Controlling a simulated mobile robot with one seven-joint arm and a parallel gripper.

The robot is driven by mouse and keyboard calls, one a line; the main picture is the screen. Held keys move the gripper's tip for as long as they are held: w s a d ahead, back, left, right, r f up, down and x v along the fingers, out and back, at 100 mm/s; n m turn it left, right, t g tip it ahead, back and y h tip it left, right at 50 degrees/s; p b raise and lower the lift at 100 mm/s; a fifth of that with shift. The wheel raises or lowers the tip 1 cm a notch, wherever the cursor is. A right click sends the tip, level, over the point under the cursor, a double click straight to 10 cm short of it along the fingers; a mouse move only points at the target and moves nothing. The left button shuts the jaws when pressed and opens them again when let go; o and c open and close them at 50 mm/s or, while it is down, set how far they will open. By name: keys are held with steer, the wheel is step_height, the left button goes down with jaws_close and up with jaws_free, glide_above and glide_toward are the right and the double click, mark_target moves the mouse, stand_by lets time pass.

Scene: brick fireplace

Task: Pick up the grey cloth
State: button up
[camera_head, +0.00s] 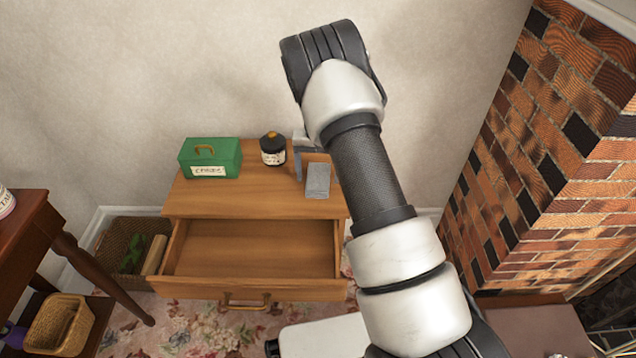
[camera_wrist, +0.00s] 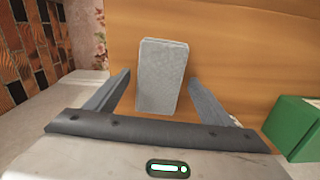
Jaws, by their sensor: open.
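The grey cloth (camera_head: 318,181) is a folded rectangle lying flat on top of the wooden drawer chest, toward its right side. It also shows in the wrist view (camera_wrist: 161,76), in the upper middle. My gripper (camera_wrist: 158,88) is open, with one finger on each side of the cloth in that view. The fingers look apart from the cloth; their height above it is hard to tell. In the head view my arm hides part of the gripper and the chest's right back corner.
A green box (camera_head: 210,159) and a dark jar (camera_head: 272,149) stand on the chest (camera_head: 243,196), left of the cloth. The chest's drawer (camera_head: 250,250) is pulled open and empty. A brick fireplace (camera_head: 540,150) rises at right. A dark table (camera_head: 40,235) and wicker baskets (camera_head: 62,322) are at left.

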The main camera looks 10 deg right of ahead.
steer(key=c, duration=1.1)
